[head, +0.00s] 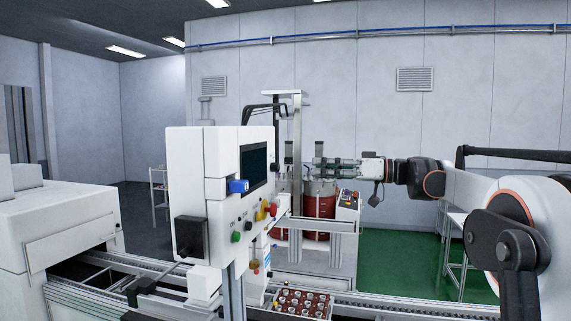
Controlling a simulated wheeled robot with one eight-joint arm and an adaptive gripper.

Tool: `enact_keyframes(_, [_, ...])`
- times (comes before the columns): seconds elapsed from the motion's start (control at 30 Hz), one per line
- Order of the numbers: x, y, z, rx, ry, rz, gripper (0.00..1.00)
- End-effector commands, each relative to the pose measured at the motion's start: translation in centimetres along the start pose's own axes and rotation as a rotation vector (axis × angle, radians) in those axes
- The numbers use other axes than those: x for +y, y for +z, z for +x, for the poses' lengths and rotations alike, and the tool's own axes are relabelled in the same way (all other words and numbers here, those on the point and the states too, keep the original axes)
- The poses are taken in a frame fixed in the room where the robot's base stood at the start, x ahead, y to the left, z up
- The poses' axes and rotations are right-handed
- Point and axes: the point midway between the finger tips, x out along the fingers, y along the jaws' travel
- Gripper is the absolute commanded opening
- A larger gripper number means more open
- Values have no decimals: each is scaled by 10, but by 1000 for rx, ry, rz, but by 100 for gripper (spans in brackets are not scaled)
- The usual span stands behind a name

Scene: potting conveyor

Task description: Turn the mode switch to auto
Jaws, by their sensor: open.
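A white control cabinet (198,160) stands left of centre, with a dark screen (253,166) on its angled right face. Below the screen are small controls: a green button (235,237), a small dark knob (248,225), and yellow and red ones to their right. Which of these is the mode switch, and its setting, is too small to tell. My gripper (318,163) is open, reaching in from the right and pointing left. It appears empty and apart from the panel, to its right.
A conveyor with metal rails runs along the bottom, with a tray (301,291) of several round parts. A smaller button box (348,200) and red drums (319,207) are beneath my gripper. A metal post (297,135) rises behind. Green floor at right is mostly clear.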

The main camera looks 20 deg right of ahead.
Motion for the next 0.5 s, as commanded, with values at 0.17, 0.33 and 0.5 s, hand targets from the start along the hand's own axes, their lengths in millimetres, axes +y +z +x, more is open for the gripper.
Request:
enact_keyframes(0.17, [-1, -2, 38, -1, -3, 1, 42])
enact_keyframes(0.33, [-1, -2, 70, -2, -3, 1, 42])
enact_keyframes(0.5, [-1, -1, 94, -1, -1, 1, 42])
